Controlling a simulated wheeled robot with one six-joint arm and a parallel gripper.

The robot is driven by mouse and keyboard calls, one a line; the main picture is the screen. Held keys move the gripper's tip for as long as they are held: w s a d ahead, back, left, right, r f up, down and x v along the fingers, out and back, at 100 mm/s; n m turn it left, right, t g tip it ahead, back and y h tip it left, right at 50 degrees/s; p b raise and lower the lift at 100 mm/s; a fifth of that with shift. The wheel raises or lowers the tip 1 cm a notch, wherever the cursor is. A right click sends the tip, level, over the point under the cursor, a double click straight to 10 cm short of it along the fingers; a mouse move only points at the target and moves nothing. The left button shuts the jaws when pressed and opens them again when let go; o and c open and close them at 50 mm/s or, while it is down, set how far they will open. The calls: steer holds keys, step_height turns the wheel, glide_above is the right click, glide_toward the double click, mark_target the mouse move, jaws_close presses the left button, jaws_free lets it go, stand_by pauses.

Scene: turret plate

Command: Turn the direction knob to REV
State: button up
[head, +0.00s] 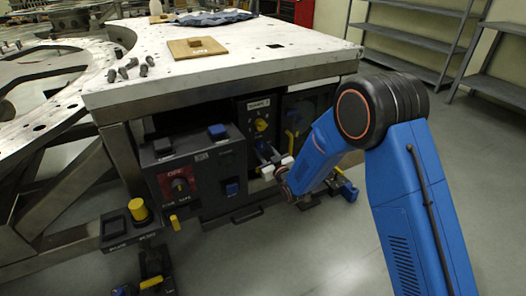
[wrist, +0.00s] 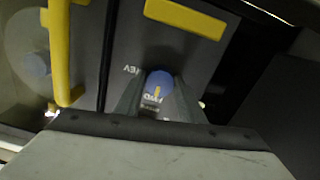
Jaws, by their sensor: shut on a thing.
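The direction knob (wrist: 160,79) is a round blue knob with a yellow pointer mark, in the middle of the wrist view. Its pointer is toward the bottom of that view, at a label that seems to read FWD (wrist: 152,98). The REV label (wrist: 131,69) is left of the knob; both labels appear upside down. My gripper (wrist: 158,103) is shut on the knob, one finger on each side. In the head view my gripper (head: 268,158) is at the panel under the table, and the knob cannot be made out there.
A yellow bar handle (wrist: 62,55) stands out left of the knob, and a yellow strip (wrist: 186,17) is above it. In the head view, a control box with a red OFF switch plate (head: 178,185) is left of my gripper. The white tabletop (head: 290,40) overhangs the panels.

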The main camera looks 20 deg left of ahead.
steer(key=shift+m, duration=0.3)
steer(key=m, duration=0.3)
steer(key=shift+m, duration=0.3)
steer(key=m, duration=0.4)
steer(key=shift+m, duration=0.3)
steer(key=m, duration=0.4)
steer(key=shift+m, duration=2.5)
steer(key=o, duration=1)
steer(key=shift+o, duration=0.2)
steer(key=shift+s+d, duration=0.1)
